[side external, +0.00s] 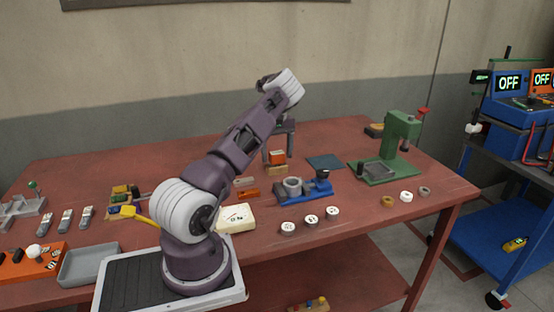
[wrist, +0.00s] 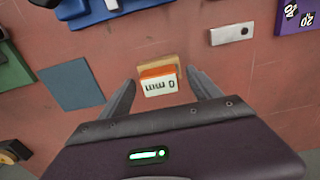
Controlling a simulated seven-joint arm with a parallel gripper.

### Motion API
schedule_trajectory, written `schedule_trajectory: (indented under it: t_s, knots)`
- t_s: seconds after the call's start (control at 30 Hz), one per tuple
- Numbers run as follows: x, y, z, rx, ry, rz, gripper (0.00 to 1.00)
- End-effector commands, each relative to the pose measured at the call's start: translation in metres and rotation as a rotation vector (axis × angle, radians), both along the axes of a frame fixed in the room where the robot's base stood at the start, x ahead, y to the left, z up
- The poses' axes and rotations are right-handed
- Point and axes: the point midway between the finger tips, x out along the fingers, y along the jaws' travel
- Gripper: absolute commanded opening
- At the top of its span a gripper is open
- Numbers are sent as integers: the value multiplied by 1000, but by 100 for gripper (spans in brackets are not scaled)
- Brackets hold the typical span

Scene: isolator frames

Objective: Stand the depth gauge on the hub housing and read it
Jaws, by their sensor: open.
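The depth gauge (side external: 277,157) is a small orange block on a tan wooden block (side external: 277,170), towards the back middle of the table. In the wrist view the gauge (wrist: 158,83) shows a white face reading "0 mm", upside down in the picture. My gripper (side external: 278,150) is over it, pointing down, and the fingers (wrist: 162,84) are apart with the gauge between them; I see gaps on both sides. The likely hub housing is a grey ring (side external: 293,187) in a blue fixture (side external: 316,188), to the front right of the gauge. Nothing stands on it.
A dark blue mat (side external: 324,161) and a green press (side external: 385,165) stand to the right. Three round labelled pieces (side external: 310,220) lie in front of the fixture.

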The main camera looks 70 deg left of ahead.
Motion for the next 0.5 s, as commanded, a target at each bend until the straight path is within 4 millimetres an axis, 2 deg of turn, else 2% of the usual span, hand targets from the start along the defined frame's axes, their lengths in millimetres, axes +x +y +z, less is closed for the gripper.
schedule_trajectory:
  t_s: [0.07, 0.27, 0.5]
  knots:
    - [0, 0, -6, 0, 1, 0, 73]
    - [0, 0, -6, 1, 0, -1, 71]
    - [0, 0, -5, 1, -1, -1, 24]
